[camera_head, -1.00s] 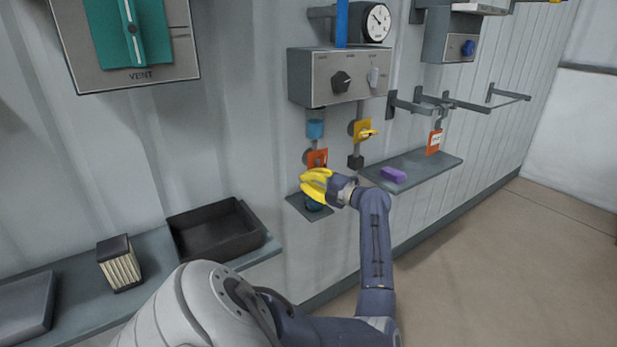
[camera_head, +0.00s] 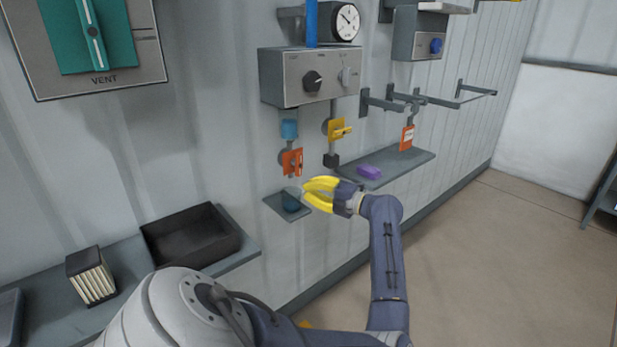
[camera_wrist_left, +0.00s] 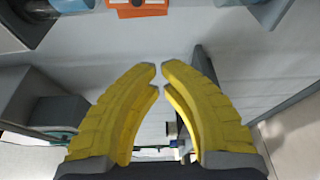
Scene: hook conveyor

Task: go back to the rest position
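My left gripper (camera_head: 310,190) has yellow fingers and hangs just right of a small wall shelf (camera_head: 274,204) in the head view. Its fingers are apart and nothing is between them. In the left wrist view the left gripper (camera_wrist_left: 159,68) shows a narrow gap between its tips, with only background behind. A dark blue round thing (camera_head: 291,201) sits on the small shelf beside the fingertips. A small yellow patch (camera_head: 303,323) shows below my left arm, perhaps part of my right gripper; most of it is hidden.
Above hang an orange tag (camera_head: 291,162), a yellow tag (camera_head: 337,131) and a grey control box (camera_head: 290,91). A purple block (camera_head: 369,172) lies on a longer shelf (camera_head: 415,160) to the right. A black tray (camera_head: 190,243) stands at left.

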